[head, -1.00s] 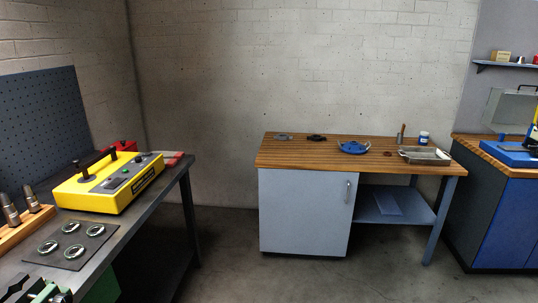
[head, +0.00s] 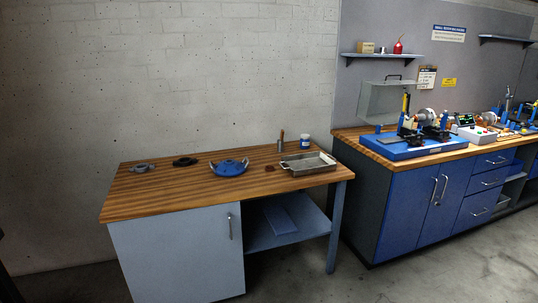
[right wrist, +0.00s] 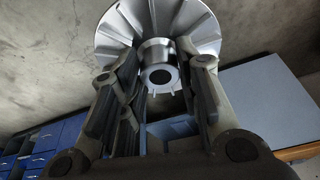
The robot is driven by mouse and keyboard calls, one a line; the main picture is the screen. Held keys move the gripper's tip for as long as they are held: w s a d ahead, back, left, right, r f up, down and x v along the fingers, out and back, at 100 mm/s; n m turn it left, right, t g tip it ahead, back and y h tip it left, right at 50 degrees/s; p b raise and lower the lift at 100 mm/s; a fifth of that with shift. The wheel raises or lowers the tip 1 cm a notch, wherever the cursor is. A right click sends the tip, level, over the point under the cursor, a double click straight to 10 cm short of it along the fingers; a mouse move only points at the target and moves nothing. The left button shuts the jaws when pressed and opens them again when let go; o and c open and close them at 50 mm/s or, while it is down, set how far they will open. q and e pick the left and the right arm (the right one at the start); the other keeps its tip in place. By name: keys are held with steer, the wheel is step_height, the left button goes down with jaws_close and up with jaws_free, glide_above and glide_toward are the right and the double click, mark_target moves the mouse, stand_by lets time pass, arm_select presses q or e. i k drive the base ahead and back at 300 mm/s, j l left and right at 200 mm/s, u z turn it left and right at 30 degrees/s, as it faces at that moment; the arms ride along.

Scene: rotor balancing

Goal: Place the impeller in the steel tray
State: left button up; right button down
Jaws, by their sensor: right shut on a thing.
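The steel tray (head: 308,163) lies on the right part of the wood-topped bench in the head view and looks empty. The impeller (right wrist: 160,40) is a silver finned disc with a round hub, seen in the right wrist view. My right gripper (right wrist: 158,85) is shut on the impeller's hub, with a finger on each side of it. My right gripper is outside the head view, so its distance to the tray cannot be told. My left gripper is not in view.
On the wood bench (head: 150,200) are a blue round part (head: 229,168), a black part (head: 185,161), a grey part (head: 142,168) and a blue-white jar (head: 305,142). A blue cabinet bench (head: 400,205) with machines stands at right. Floor shows in front.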

mark_target(308, 166)
steer(key=i, duration=1.4)
